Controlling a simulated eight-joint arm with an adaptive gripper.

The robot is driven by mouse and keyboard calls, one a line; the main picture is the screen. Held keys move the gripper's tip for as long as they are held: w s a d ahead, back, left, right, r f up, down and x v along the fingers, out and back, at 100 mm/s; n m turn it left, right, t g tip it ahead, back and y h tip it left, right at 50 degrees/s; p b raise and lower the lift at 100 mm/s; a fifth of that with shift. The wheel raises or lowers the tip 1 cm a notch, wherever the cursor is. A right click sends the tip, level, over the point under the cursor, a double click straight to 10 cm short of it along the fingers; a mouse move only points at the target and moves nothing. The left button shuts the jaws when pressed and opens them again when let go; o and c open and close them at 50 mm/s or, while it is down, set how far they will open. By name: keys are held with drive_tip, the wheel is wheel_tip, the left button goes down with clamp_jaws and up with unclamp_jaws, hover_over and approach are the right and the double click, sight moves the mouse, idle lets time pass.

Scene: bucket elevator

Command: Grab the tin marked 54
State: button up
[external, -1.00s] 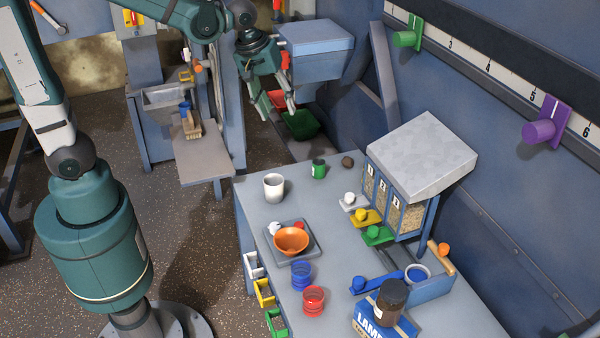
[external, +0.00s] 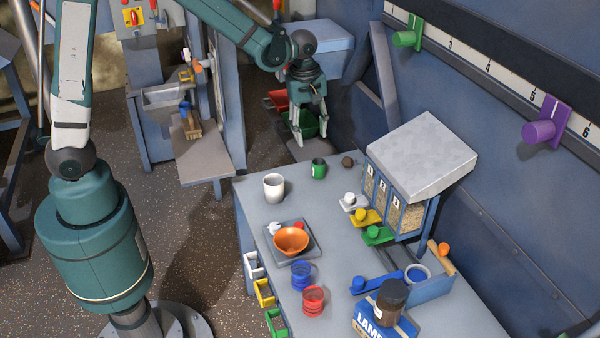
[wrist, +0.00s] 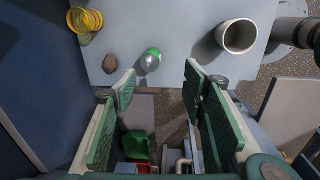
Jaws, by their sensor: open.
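A small green tin (external: 319,168) with a pale label stands near the far edge of the table (external: 335,225); no number on it is legible. In the wrist view the green tin (wrist: 150,61) lies just beyond my fingertips, nearer the left finger. My gripper (external: 312,133) is open and empty, pointing down past the table's far edge, behind and above the tin. In the wrist view my gripper (wrist: 160,78) shows its two fingers spread wide, with nothing between them.
A white cup (external: 274,187) stands left of the tin and a brown stone (external: 348,161) right of it. An orange bowl (external: 291,240) sits on a grey tray. A dispenser (external: 420,155) stands at the right. Red and green bins (external: 303,123) are below and behind my gripper.

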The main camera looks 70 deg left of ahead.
sight(319, 166)
drive_tip(key=w+f+n+g, duration=0.1)
drive_tip(key=w+f+n, duration=0.2)
drive_tip(key=f, duration=0.5)
drive_tip(key=shift+w+a, duration=0.4)
drive_tip(key=shift+f, duration=1.3)
drive_tip(key=shift+f, duration=0.15)
drive_tip(key=shift+a+f+b, duration=0.15)
drive_tip(key=shift+f+b, duration=0.55)
drive_tip(key=shift+f, duration=1.75)
drive_tip(key=shift+c, duration=0.5)
drive_tip(key=c, duration=0.7)
